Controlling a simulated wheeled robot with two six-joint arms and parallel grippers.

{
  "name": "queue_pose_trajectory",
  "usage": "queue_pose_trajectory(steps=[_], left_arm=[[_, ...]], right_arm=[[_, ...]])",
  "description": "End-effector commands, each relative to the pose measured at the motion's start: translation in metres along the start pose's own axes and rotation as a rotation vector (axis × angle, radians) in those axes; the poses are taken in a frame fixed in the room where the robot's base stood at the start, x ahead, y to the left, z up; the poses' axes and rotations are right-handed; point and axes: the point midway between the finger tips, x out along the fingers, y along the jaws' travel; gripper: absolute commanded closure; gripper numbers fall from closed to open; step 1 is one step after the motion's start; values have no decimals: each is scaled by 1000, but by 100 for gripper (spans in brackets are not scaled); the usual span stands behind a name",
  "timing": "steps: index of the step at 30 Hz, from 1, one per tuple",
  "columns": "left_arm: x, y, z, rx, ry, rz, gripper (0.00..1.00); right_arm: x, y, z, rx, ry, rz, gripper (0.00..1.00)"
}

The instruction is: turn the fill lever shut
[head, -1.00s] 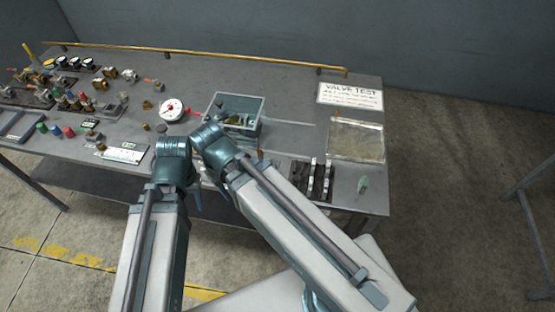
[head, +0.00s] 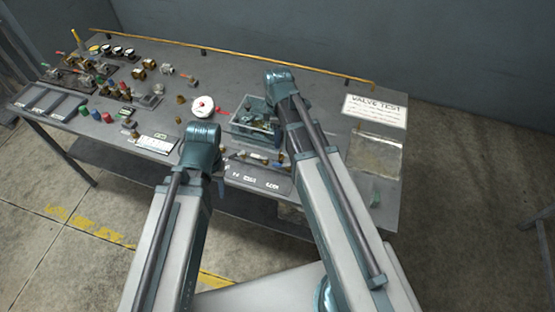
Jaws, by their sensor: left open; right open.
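A valve test rig stands at the bench's front edge, with small fittings (head: 250,157) above a dark, marked front panel (head: 262,181). I cannot make out which part is the fill lever, or its angle; my arms cover part of the rig. Only a small blue-teal part of my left gripper (head: 221,189) shows below its wrist, at the left end of the panel. Whether it touches anything is hidden. My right arm reaches over the rig, its wrist beyond the grey bin (head: 240,133); its gripper is hidden behind the arm.
A white round dial (head: 204,106) and a red-handled part stand left of the bin. Valves, gauges and colored caps crowd the bench's left half. A VALVE TEST sign (head: 375,110) and a clear tray (head: 375,153) lie right. A yellow rail (head: 270,65) runs along the back.

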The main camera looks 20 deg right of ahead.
Motion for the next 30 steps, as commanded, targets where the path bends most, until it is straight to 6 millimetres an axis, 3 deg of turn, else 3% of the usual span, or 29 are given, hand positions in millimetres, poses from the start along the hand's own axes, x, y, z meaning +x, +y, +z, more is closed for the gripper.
queue_pose_trajectory(steps=[8, 30], left_arm=[[23, 2, -1, 4, 0, -1, 53], [124, 12, -7, 4, 0, -1, 53]], right_arm=[[23, 0, 0, 1, 0, 0, 53], [125, 0, 0, 2, 0, 0, 53]])
